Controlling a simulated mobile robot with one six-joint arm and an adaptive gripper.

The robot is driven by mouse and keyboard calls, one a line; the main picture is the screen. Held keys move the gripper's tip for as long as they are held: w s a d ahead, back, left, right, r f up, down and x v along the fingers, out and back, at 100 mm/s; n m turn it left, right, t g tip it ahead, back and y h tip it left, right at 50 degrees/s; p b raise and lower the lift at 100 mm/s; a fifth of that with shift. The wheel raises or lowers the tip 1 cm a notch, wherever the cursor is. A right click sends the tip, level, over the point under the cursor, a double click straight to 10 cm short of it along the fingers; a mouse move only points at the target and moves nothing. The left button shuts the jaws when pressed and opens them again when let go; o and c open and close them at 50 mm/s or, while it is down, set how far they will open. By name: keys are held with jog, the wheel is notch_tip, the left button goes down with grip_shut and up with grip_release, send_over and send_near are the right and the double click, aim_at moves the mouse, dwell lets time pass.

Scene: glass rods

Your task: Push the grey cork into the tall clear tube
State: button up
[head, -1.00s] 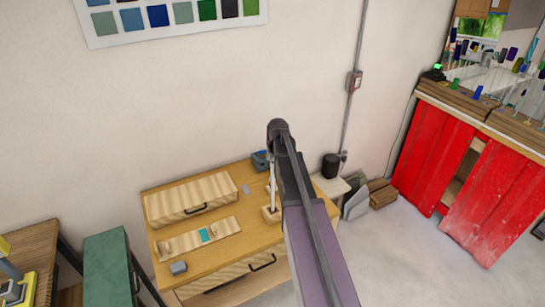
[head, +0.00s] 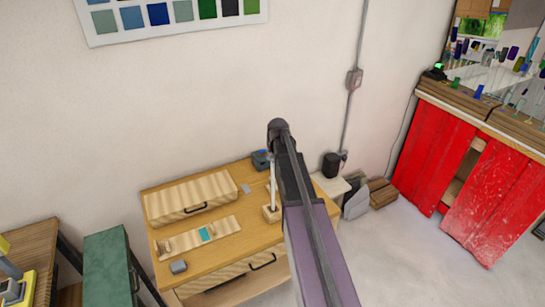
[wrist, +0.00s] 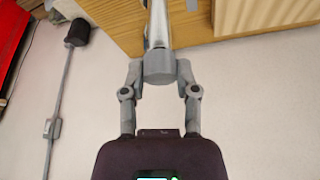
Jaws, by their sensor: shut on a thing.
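The tall clear tube (head: 272,191) stands upright in a small wooden block (head: 271,214) on the wooden workbench, partly hidden by my arm. In the wrist view the tube (wrist: 157,24) runs away from my gripper. The grey cork (wrist: 158,74) is a short, wide cylinder between my fingertips. My gripper (wrist: 159,68) is shut on the cork, one finger at each side. The cork lines up with the near end of the tube. I cannot tell how far it sits in the tube. In the head view the cork and fingers are hidden behind my arm.
The workbench (head: 222,262) also bears a wooden box with a handle (head: 188,196), a wooden board with a teal patch (head: 184,242), a small grey block (head: 178,267) and a blue-grey device (head: 260,160). The wall stands close behind. A red cabinet (head: 441,155) is at right.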

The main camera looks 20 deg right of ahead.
jog(key=shift+f, duration=0.3)
jog(key=o, duration=0.5)
dwell(0.4)
jog(key=shift+s+a+f+b, duration=0.15)
jog(key=shift+s+a+b, duration=0.05)
jog(key=shift+s+b, duration=0.2)
jog(key=s+a+f+n+g+b, duration=0.1)
jog(key=s+a+f+g+b, duration=0.1)
jog(key=s+a+f+b, duration=0.6)
jog(key=s+a+f+n+g+y+b, duration=0.1)
jog(key=s+a+f+g+b, duration=0.1)
jog(key=s+a+f+b, duration=0.7)
jog(key=s+a+f, duration=0.1)
jog(key=s+a, duration=0.5)
jog(key=s, duration=0.2)
jog(key=shift+f+n, duration=0.15)
jog(key=shift+n, duration=0.15)
